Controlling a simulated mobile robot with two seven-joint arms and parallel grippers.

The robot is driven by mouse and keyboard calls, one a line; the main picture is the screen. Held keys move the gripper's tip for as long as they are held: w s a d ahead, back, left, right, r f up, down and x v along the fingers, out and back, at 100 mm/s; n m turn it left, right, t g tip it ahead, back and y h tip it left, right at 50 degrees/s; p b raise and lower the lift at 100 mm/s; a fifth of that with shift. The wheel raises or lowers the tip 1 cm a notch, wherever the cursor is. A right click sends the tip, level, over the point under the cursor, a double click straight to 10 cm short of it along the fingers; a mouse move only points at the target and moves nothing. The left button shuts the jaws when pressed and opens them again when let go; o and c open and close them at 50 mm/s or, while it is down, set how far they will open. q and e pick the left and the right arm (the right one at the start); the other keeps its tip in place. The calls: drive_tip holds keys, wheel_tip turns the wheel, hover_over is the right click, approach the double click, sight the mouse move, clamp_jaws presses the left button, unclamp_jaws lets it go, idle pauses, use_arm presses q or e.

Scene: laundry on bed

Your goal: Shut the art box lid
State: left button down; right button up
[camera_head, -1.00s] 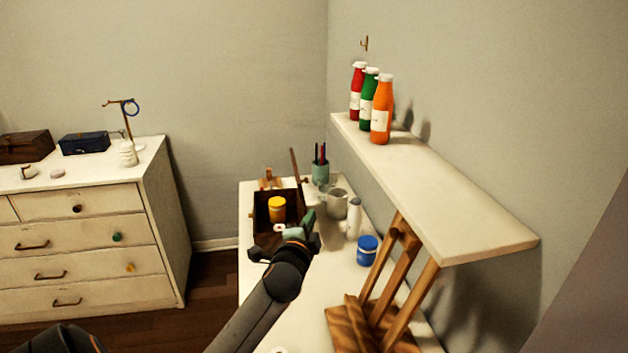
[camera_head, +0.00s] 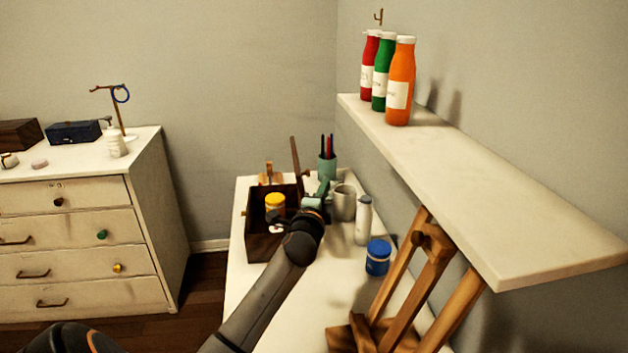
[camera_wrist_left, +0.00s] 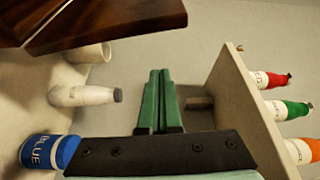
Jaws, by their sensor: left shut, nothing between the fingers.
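The art box (camera_head: 262,243) is a dark brown wooden box on the white table, with a yellow-lidded jar (camera_head: 275,204) inside. Its lid (camera_head: 296,163) stands up, seen nearly edge-on, at the box's right side. My left gripper (camera_head: 322,188) is shut and empty, just right of the box and lid, in front of the pen cup. In the left wrist view its green fingers (camera_wrist_left: 156,100) are together, and dark brown wood, seemingly the lid (camera_wrist_left: 110,18), is at the upper left, apart from the fingers. My arm hides part of the box's near right corner. My right gripper is not in view.
A grey mug (camera_head: 344,203), a white bottle (camera_head: 363,222) and a blue paint jar (camera_head: 377,258) stand right of my gripper. A pen cup (camera_head: 327,168) is behind. A wall shelf (camera_head: 450,180) with bottles overhangs the right, above a wooden easel (camera_head: 425,275).

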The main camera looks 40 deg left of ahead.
use_arm(q)
drive_tip(key=a, duration=0.1)
drive_tip(key=w+a, duration=0.1)
drive_tip(key=a, duration=0.1)
drive_tip(key=w+a, duration=0.1)
drive_tip(key=a, duration=0.1)
drive_tip(key=shift+w+a+f, duration=0.15)
drive_tip(key=shift+a, duration=0.05)
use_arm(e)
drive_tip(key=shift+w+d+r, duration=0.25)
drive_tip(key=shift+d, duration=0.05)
use_arm(q)
drive_tip(key=shift+a, duration=0.1)
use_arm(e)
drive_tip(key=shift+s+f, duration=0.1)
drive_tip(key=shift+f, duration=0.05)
